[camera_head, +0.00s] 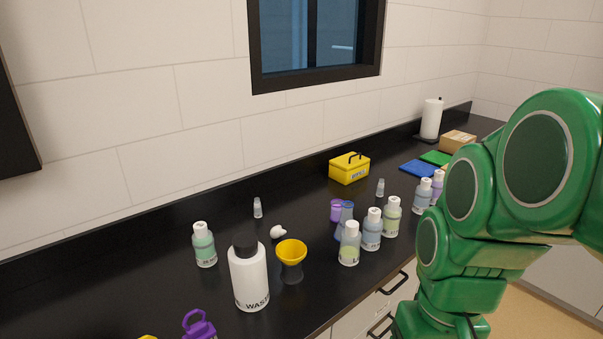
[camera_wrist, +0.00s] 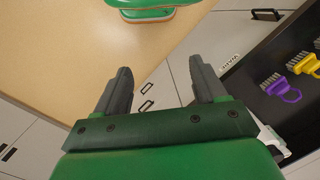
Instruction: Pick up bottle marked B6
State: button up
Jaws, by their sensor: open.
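Several labelled bottles stand upright on the black counter (camera_head: 150,285) in the head view; their marks are too small to read, so I cannot tell which is B6. A green-tinted bottle (camera_head: 204,245) stands alone at left. A yellowish bottle (camera_head: 349,245), a blue bottle (camera_head: 372,231) and a pale green bottle (camera_head: 391,217) stand in a row at centre right. A blue bottle (camera_head: 422,197) and a purple bottle (camera_head: 437,184) stand farther right, near my arm. My gripper (camera_wrist: 157,83) is open and empty in the wrist view, over the floor beside the cabinets, away from the bottles.
A yellow box (camera_head: 349,168) is at the back. Purple and yellow brushes (camera_wrist: 283,88) lie on the counter. Cabinet handles (camera_head: 393,283) stick out below.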

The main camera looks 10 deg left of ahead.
jog(key=w+a+r+n+y, duration=0.2)
jog(key=w+a+n+y, duration=0.3)
jog(key=w+a, duration=0.65)
jog(key=w+a+r+n+y, duration=0.2)
jog(key=w+a+n, duration=0.4)
jog(key=w+a, duration=0.55)
jog(key=n+y, duration=0.6)
jog(key=n, duration=0.1)
send_over(207, 235)
jog(key=w+d, duration=0.2)
jog(key=d, duration=0.5)
notch_tip(207, 235, down, 14)
jog(key=shift+h, duration=0.3)
jog(key=x, duration=0.4)
jog(key=s+x, duration=0.1)
jog(key=x, duration=0.1)
jog(key=shift+a+f, duration=0.1)
jog(key=shift+a, duration=0.15)
jog(key=shift+s+a+f, duration=0.1)
jog(key=shift+a+f, duration=0.05)
jog(key=shift+a, duration=0.35)
jog(key=shift+c, duration=0.3)
grip_shut()
